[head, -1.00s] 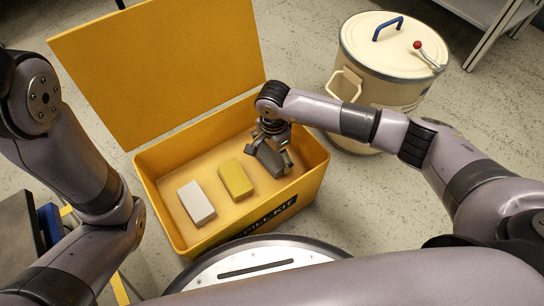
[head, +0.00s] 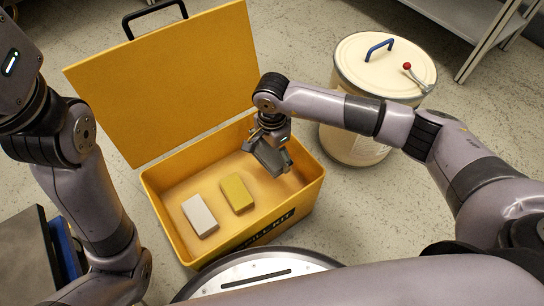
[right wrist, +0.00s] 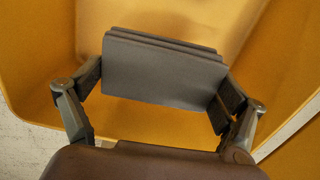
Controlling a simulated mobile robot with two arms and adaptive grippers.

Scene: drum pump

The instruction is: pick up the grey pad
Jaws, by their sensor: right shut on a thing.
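The grey pad (right wrist: 165,75) is between the two fingers of my right gripper (right wrist: 162,88) in the right wrist view. The gripper is shut on it, a finger at each side edge. In the head view my right gripper (head: 268,148) holds the grey pad (head: 271,158) tilted, over the right part of the yellow spill kit box (head: 200,250). The pad's lower edge seems clear of the box floor. My left arm is at the left of the head view, but its gripper is out of sight.
A white pad (head: 199,215) and a yellow pad (head: 236,194) lie on the box floor. The box's open lid (head: 165,85) stands up behind. A cream drum (head: 360,130) with a blue handle and red-knobbed lever stands right of the box.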

